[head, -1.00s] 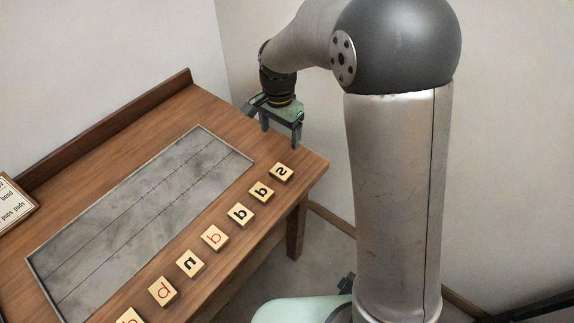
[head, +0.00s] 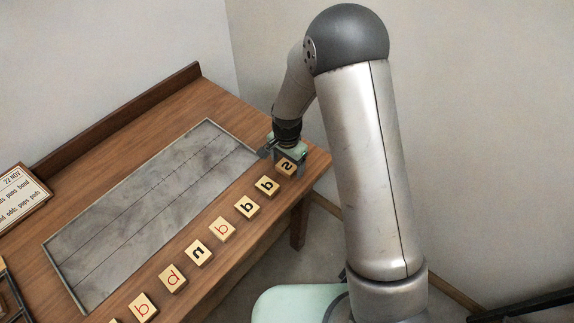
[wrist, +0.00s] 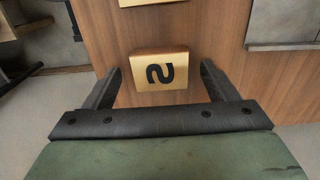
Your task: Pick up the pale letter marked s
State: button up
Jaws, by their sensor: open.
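The pale letter block marked s (head: 286,168) lies on the wooden table near its right corner, at the end of a row of letter blocks. In the wrist view the s block (wrist: 159,70) lies ahead, between the lines of my two fingers. My gripper (head: 287,155) is open, just above and behind the s block in the head view. In the wrist view my gripper (wrist: 160,82) has one finger on each side of the block, with a gap on both sides. I cannot tell the exact height left between the fingertips and the table.
More letter blocks, black and red, run in a row to the lower left; the nearest is a black-lettered block (head: 266,187). A grey inset panel (head: 90,235) lies beside the row. A word card (head: 22,200) is at the far left. The table's edge is close to the s block.

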jog(key=shift+f, duration=0.2)
jog(key=c, duration=1.1)
jog(key=shift+o, duration=0.2)
jog(key=shift+r, duration=0.1)
